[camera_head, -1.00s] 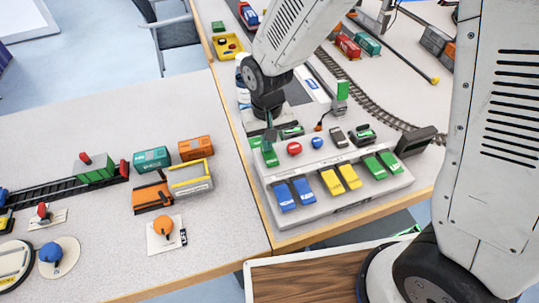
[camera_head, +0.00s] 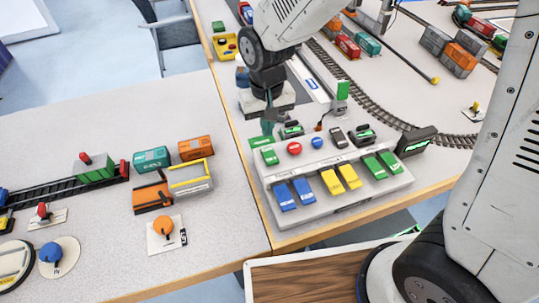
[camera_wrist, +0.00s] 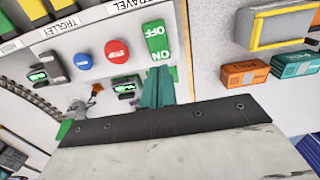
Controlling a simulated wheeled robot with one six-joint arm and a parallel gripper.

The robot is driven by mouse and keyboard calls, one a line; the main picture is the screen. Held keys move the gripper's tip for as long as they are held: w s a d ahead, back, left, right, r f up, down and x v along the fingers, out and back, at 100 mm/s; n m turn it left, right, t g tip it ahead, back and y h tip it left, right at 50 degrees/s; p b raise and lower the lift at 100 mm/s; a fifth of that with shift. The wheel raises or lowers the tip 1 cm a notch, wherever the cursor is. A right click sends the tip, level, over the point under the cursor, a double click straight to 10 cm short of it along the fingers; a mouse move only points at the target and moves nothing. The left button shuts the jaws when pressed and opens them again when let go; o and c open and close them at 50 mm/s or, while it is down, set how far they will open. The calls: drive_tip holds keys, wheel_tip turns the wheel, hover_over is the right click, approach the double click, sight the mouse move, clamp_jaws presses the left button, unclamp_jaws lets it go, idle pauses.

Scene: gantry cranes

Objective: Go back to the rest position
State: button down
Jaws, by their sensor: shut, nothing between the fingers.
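My gripper (camera_head: 268,124) is shut and empty, with teal fingers pointing down over the back left corner of the grey control panel (camera_head: 335,205). In the wrist view, the shut fingertips (camera_wrist: 157,82) are close to the green ON/OFF rocker (camera_wrist: 157,40). The same rocker shows in the head view (camera_head: 269,157), just below the fingertips. I cannot tell for sure whether they touch, but they look apart.
The panel also has a red button (camera_head: 294,148), a blue button (camera_head: 317,142) and blue, yellow and green rockers. A small display (camera_head: 415,143) stands at its right. The left table carries a teal container (camera_head: 151,159) and an orange container (camera_head: 195,149).

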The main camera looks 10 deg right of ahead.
drive_tip(key=shift+r, duration=0.65)
drive_tip(key=s+d, duration=0.1)
drive_tip(key=s+g, duration=0.1)
drive_tip(key=s, duration=0.1)
drive_tip(key=shift+d+n+h, duration=0.3)
drive_tip(key=shift+d+n, duration=0.05)
drive_tip(key=shift+n, duration=0.05)
drive_tip(key=s+d+r+m+t, duration=0.2)
drive_tip(key=s+d+r+m, duration=0.1)
drive_tip(key=s+d+r, duration=1.3)
drive_tip(key=d, duration=0.2)
drive_tip(key=shift+s+d, duration=0.3)
drive_tip(key=shift+d, duration=0.05)
